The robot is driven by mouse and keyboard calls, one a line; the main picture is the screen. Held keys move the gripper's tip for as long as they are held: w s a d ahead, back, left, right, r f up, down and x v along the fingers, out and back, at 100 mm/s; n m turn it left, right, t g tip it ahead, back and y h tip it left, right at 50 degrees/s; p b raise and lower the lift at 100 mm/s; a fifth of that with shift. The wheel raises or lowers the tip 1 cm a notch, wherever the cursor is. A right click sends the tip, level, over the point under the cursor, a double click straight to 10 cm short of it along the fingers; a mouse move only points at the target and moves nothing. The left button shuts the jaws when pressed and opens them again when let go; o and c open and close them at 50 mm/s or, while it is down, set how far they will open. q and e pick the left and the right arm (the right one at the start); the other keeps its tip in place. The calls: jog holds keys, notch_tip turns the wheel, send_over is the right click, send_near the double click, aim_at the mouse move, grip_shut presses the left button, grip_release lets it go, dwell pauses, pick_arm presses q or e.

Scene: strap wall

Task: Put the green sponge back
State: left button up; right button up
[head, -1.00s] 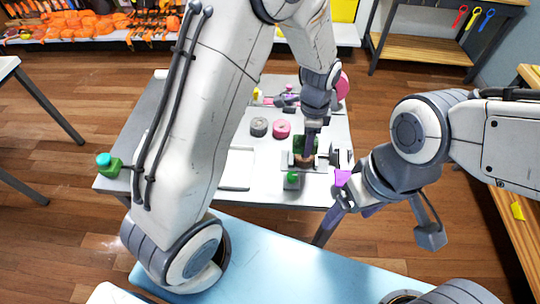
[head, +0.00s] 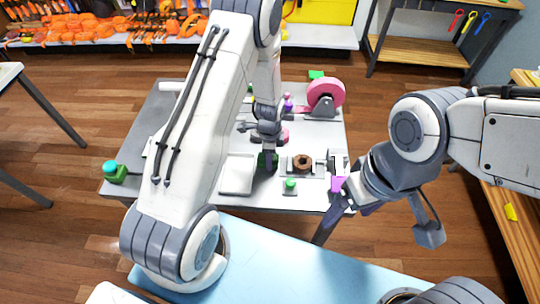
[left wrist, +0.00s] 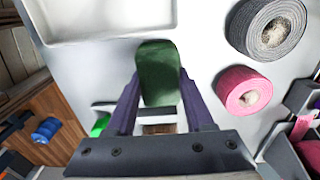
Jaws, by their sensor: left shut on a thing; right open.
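The green sponge (left wrist: 158,68) is a dark green block with a rounded end. My left gripper (left wrist: 162,105) is shut on it, its purple fingers on either side. In the head view the left gripper (head: 267,150) is over the grey table, between the white tray and the brown roll, with the sponge (head: 264,162) below it. Whether the sponge touches the table is hard to tell. My right gripper (head: 341,187) is open at the table's front right edge.
The white tray (head: 237,173) lies just left of the sponge. A brown roll (head: 302,163) in a holder and a green button (head: 290,185) are to the right. Pink (left wrist: 243,90) and grey (left wrist: 268,30) rolls stand close by. A large pink reel (head: 326,92) is behind.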

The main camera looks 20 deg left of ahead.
pick_arm(q)
jog(key=shift+f, duration=0.1)
jog(key=shift+f, duration=0.15)
jog(key=o, duration=1.3)
